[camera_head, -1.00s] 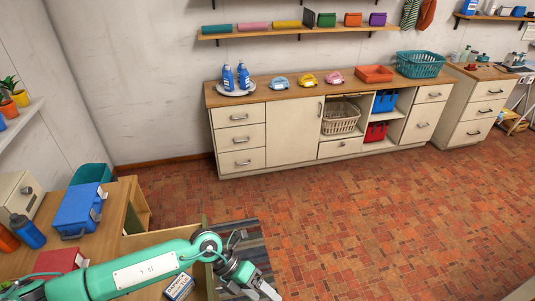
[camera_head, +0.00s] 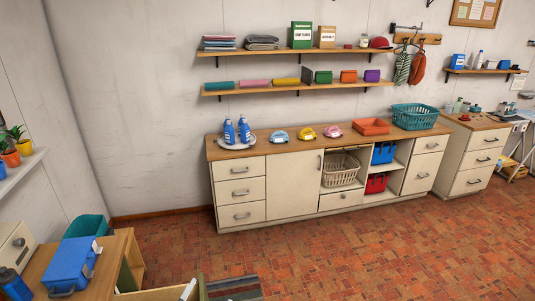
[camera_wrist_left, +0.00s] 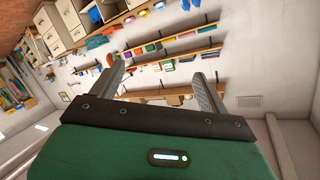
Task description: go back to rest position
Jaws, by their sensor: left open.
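My left gripper (camera_wrist_left: 160,85) shows in the left wrist view, with its two fingers wide apart and nothing between them. Beyond the fingers that view shows the wall shelves and the cabinets, tilted in the picture. In the head view neither gripper shows. My right gripper is in no view.
A long cabinet with a wooden top (camera_head: 290,145) stands against the back wall, with wall shelves (camera_head: 300,86) above it. At lower left a wooden table (camera_head: 105,275) holds a blue box (camera_head: 72,264). The brick floor (camera_head: 350,255) in front of the cabinet is clear.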

